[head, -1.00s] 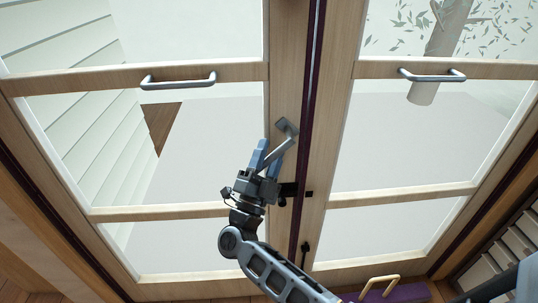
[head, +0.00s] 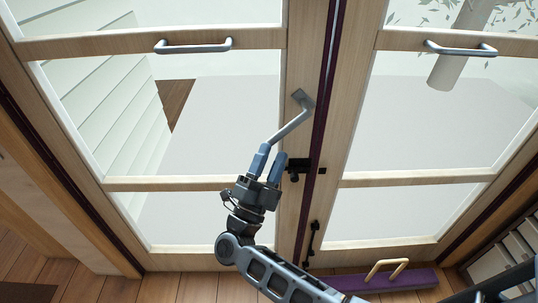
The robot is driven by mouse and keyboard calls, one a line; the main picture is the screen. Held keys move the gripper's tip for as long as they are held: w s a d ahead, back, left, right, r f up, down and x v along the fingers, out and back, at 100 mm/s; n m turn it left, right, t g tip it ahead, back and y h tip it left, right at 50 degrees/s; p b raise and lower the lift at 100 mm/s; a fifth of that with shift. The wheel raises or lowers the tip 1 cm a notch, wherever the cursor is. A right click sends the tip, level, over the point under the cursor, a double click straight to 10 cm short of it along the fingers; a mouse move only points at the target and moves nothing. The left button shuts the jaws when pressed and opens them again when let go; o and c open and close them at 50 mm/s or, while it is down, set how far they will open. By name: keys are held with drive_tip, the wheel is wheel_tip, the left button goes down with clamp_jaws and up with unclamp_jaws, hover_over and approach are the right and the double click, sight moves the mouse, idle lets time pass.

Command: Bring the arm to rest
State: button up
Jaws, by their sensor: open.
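My gripper (head: 270,151) is in the lower middle of the head view, with two blue fingers spread apart and nothing held. Its fingertips are at the free end of a grey lever handle (head: 290,124) on the left glazed door. The lever slants down and left from its square plate. I cannot tell whether the fingers touch it. My arm reaches up from the bottom edge, bent at a joint below the gripper.
The wood-framed left door (head: 298,60) and right door (head: 358,80) fill the view. Each has a grey bar handle, the left (head: 193,46) and right (head: 460,48). A black latch (head: 298,166) is close right of my gripper. A purple block (head: 400,279) with a wooden handle lies low right.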

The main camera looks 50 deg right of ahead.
idle(0.3)
drive_tip(key=s+a+r+n+t+y, duration=0.1)
drive_tip(key=s+a+n+t+y, duration=0.2)
drive_tip(key=s+a+n+y, duration=0.2)
drive_tip(key=s+a+r+n+t+y+p, duration=0.1)
drive_tip(key=s+a+n+t+y, duration=0.3)
drive_tip(key=s+n+y, duration=0.7)
drive_tip(key=s+a+r+n+t+y, duration=0.2)
drive_tip(key=s+a+n+t+y, duration=0.2)
drive_tip(key=s+a+n+y, duration=0.4)
drive_tip(key=s+n+y, duration=0.1)
drive_tip(key=s+n, duration=0.3)
drive_tip(key=shift+a, duration=0.2)
